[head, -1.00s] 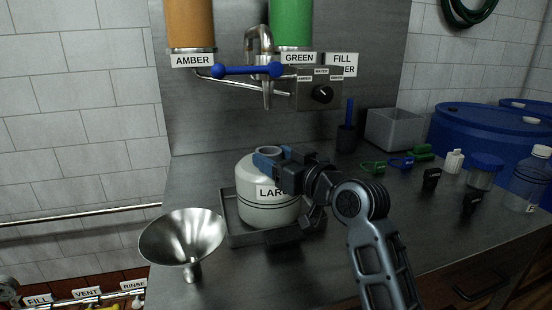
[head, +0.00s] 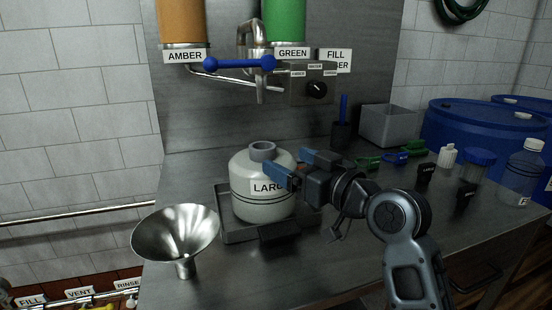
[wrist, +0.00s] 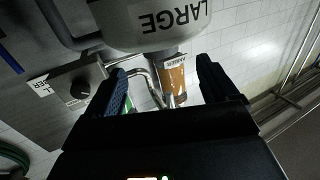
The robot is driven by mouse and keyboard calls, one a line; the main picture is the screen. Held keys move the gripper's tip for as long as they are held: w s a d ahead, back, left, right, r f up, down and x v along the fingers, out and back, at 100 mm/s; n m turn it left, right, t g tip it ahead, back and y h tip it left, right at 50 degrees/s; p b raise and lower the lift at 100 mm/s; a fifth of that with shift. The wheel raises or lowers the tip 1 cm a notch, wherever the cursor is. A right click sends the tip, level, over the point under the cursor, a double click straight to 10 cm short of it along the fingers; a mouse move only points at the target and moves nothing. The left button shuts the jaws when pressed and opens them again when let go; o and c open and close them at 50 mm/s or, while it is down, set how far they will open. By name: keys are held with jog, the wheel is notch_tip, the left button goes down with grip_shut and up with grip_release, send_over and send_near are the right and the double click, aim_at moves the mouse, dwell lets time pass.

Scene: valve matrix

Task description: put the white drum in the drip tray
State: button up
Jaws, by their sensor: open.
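The white drum (head: 258,206), labelled LARGE, stands upright within the grey drip tray (head: 222,205) under the spout. It also shows in the wrist view (wrist: 150,32), upside down and close to the fingers. My gripper (head: 288,168) is open at the drum's right side, its blue-lined fingers apart. In the wrist view nothing is between my fingers; the drum lies beyond them. The tray's right part is partly hidden by my gripper and arm.
A steel funnel (head: 178,236) stands left of the tray. A metal spout (head: 259,72) and blue lever (head: 225,66) hang above. Several small caps, bottles and a grey bin (head: 390,125) stand to the right, before blue barrels (head: 478,130).

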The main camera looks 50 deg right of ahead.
jog(key=shift+p+v, duration=1.1)
jog(key=shift+v, duration=1.4)
jog(key=shift+d, duration=0.1)
jog(key=shift+c, duration=0.4)
